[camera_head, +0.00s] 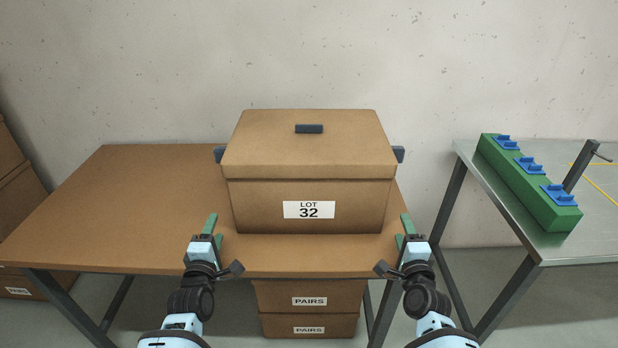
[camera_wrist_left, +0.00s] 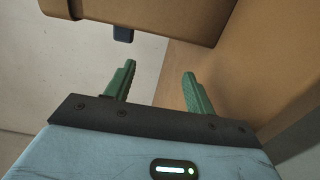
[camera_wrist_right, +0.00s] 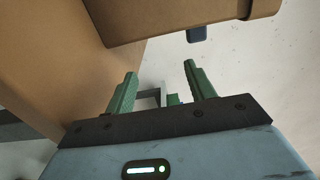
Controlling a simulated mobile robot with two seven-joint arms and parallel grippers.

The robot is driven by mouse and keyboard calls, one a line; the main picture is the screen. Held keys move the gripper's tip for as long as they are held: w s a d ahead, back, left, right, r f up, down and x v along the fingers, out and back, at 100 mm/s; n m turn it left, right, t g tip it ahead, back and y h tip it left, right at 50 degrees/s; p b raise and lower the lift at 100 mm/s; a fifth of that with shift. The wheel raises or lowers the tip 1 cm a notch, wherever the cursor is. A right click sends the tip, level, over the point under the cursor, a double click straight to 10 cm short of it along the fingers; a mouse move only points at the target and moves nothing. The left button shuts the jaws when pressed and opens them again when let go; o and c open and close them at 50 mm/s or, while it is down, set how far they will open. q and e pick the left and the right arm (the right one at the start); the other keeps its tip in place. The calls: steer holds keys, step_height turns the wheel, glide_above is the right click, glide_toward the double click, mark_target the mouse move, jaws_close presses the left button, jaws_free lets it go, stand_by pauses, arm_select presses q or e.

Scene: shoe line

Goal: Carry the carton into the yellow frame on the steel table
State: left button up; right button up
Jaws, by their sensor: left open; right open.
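The carton (camera_head: 309,189), brown with a lid and a "LOT 32" label, stands on the brown table (camera_head: 140,205). It has a dark handle on each side, left (camera_head: 220,155) and right (camera_head: 398,154). My left gripper (camera_head: 211,232) is open and empty, in front of the carton's left side. My right gripper (camera_head: 403,231) is open and empty, in front of its right side. Each wrist view shows a side handle beyond the fingers, left (camera_wrist_left: 123,34) and right (camera_wrist_right: 196,35). The steel table (camera_head: 500,215) is at the right; part of the yellow frame (camera_head: 601,188) shows at the picture's edge.
A green block with blue pieces (camera_head: 530,183) lies along the steel table's left side. A dark post with a lever (camera_head: 581,166) stands beside it. A floor gap separates the tables. "PAIRS" boxes (camera_head: 309,318) are under the brown table; more boxes (camera_head: 18,180) stand far left.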

arm_select(q)
steer(key=w, duration=0.7)
steer(key=shift+w, duration=0.2)
arm_select(e)
steer(key=w, duration=0.7)
steer(key=shift+w, duration=0.2)
arm_select(q)
steer(key=shift+w, duration=0.6)
arm_select(e)
steer(key=shift+w+a, duration=0.1)
steer(key=shift+w, duration=0.5)
arm_select(q)
steer(key=shift+w, duration=0.8)
arm_select(e)
steer(key=shift+w, duration=0.8)
arm_select(q)
steer(key=shift+d, duration=0.75)
arm_select(e)
steer(key=shift+a, duration=0.65)
